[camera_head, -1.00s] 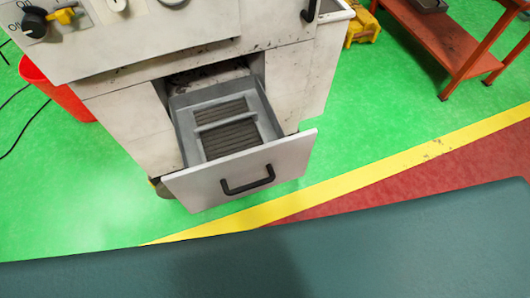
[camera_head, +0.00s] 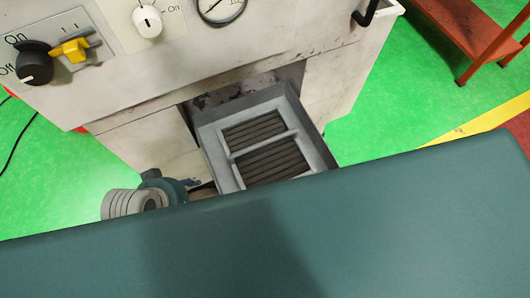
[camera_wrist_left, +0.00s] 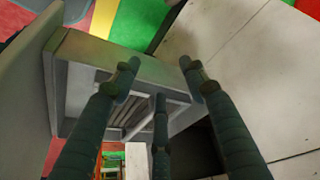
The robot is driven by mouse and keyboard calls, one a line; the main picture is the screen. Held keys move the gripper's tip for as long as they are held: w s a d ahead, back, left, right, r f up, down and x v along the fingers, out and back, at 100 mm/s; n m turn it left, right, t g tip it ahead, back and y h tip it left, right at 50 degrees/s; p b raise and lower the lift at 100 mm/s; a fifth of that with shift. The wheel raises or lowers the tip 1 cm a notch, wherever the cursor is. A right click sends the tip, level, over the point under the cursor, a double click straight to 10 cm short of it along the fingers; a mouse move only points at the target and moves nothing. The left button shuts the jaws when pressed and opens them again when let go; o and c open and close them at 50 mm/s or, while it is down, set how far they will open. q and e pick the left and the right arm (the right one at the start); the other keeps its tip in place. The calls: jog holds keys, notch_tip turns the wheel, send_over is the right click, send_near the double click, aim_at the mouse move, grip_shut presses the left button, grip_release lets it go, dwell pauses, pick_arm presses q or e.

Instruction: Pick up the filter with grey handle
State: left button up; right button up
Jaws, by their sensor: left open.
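The filter (camera_head: 258,145), with dark pleats in a grey frame and a grey bar across its middle, lies in the open drawer (camera_head: 318,150) of the white machine. My left gripper (camera_head: 172,187) shows only in part, low and left of the drawer in the head view. In the left wrist view its three dark fingers (camera_wrist_left: 159,76) are spread open and empty over the drawer. The filter (camera_wrist_left: 130,112) shows there between and beyond the fingers, partly hidden by them. I cannot see contact. My right gripper is in neither view.
The white machine (camera_head: 240,45) stands close behind the drawer, with knobs and a gauge on its face. The drawer's front panel (camera_wrist_left: 22,75) rises at left in the wrist view. A red-brown rack (camera_head: 462,35) stands at far right.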

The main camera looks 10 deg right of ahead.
pick_arm(q)
jog(key=w+d+r+m+h, duration=0.2)
jog(key=w+d+m, duration=0.15)
jog(key=d, duration=0.45)
jog(key=w+d+r+m+h, duration=0.2)
jog(key=w+d+r+m, duration=0.15)
jog(key=d, duration=0.45)
jog(key=m+g+y, duration=0.1)
jog(key=m+g, duration=0.2)
jog(key=m, duration=0.2)
send_near(264, 144)
jog(key=shift+d+r, duration=0.2)
jog(key=shift+d, duration=0.05)
jog(key=shift+w+a, duration=0.1)
jog(key=shift+w, duration=0.1)
jog(key=shift+f, duration=0.35)
jog(key=x, duration=0.4)
jog(key=shift+f, duration=0.3)
jog(key=shift+p+x, duration=0.55)
jog(key=shift+x, duration=2.25)
jog(key=shift+s, duration=0.15)
jog(key=shift+c, duration=0.2)
